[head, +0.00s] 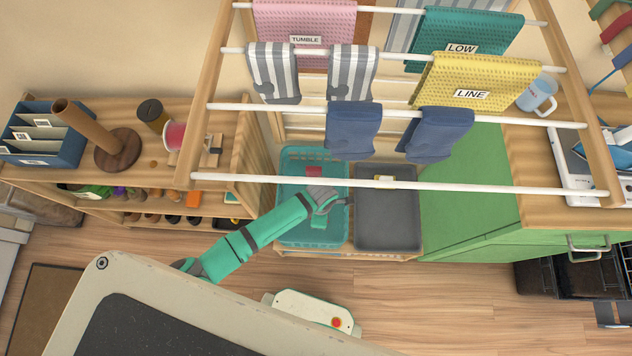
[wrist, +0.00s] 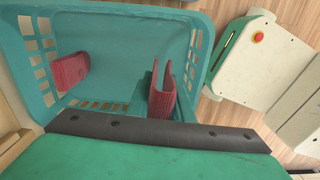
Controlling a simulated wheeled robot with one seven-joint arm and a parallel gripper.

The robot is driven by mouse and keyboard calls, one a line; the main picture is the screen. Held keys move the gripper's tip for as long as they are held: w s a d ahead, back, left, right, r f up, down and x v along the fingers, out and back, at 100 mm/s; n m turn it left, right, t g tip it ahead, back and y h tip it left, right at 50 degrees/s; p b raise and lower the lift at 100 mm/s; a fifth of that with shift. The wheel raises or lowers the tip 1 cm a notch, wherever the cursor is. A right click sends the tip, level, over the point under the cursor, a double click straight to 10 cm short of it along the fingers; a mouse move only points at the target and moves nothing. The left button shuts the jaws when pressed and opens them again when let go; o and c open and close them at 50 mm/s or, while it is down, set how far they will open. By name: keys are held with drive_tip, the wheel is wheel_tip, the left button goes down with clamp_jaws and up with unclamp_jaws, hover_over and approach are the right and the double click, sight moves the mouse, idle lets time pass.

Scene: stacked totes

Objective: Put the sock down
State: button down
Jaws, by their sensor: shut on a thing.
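My gripper (head: 322,205) is over the teal basket (head: 285,236), below the drying rack. In the wrist view, a folded dark-red sock (wrist: 162,103) hangs from my gripper, beyond the dark bar, with the basket's inside behind it. My fingertips are hidden there. The held sock is hidden or too small to tell in the head view. A second dark-red sock (wrist: 69,72) lies in the basket by its wall, apart from the held one; red cloth (head: 314,171) also shows in the basket in the head view.
A grey tote (head: 388,235) stands right of the basket. Rack rails carry striped socks (head: 272,72), blue socks (head: 352,130) and labelled towels above my arm. A wooden shelf (head: 225,150) is at the left, a green cabinet (head: 465,190) at the right.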

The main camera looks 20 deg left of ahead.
drive_tip(key=shift+n, duration=0.3)
drive_tip(key=shift+w+a+f, duration=1.1)
drive_tip(key=shift+w+f, duration=0.55)
drive_tip(key=shift+w, duration=0.35)
drive_tip(key=shift+w+a+f, duration=1.05)
drive_tip(key=shift+w+f, duration=0.55)
drive_tip(key=shift+w, duration=0.45)
drive_tip(key=shift+w+a+f, duration=1.1)
drive_tip(key=shift+w+f, duration=0.55)
drive_tip(key=shift+w, duration=0.35)
drive_tip(key=shift+w+f, duration=0.2)
drive_tip(key=shift+f, duration=1.4)
drive_tip(key=shift+f, duration=0.1)
drive_tip(key=c, duration=1.6)
unclamp_jaws()
drive_tip(key=shift+o, duration=0.2)
